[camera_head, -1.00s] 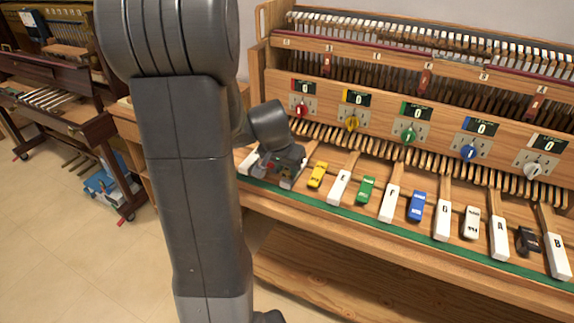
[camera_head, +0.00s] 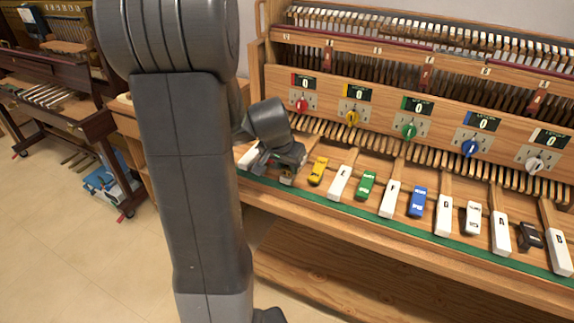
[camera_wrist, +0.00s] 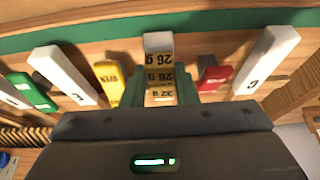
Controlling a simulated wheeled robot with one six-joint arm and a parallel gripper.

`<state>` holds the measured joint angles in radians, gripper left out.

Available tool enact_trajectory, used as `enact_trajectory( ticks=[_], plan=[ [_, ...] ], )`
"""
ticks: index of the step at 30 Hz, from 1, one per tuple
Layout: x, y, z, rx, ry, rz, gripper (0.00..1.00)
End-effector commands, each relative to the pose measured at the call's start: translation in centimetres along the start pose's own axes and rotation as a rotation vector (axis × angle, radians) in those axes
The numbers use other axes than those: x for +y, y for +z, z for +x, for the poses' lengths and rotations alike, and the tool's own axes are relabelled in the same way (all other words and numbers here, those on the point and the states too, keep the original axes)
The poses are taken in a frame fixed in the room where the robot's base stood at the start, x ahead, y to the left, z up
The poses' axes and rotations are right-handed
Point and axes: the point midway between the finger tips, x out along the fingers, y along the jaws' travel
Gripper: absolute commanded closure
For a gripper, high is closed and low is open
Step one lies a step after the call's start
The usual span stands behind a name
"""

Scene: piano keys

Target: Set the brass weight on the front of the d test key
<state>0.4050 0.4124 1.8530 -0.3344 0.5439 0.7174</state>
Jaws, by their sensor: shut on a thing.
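The brass weight (camera_wrist: 159,76) shows in the wrist view as a yellow block with black gram markings. My gripper (camera_wrist: 168,92) is shut on it, one green finger on each side. The white front of the d test key (camera_wrist: 158,41) lies just beyond the weight, in line with it. I cannot tell whether weight and key touch. In the head view my gripper (camera_head: 288,172) is low over the key row, between the C key and the yellow clip, and hides most of the d key and the weight.
The yellow clip (camera_wrist: 110,80) and the red clip (camera_wrist: 210,72) stand close on either side of my fingers. The C key (camera_wrist: 266,60) and E key (camera_wrist: 62,74) lie farther out. A green strip (camera_head: 400,228) runs along the front edge. Dials and displays stand behind.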

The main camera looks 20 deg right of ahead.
Motion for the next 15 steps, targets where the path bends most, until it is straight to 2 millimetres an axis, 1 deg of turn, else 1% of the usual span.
enact_trajectory(
  ticks=[15],
  plan=[
    [-0.01,0.28,0.70,0.000,0.000,0.000,0.95]
  ],
)
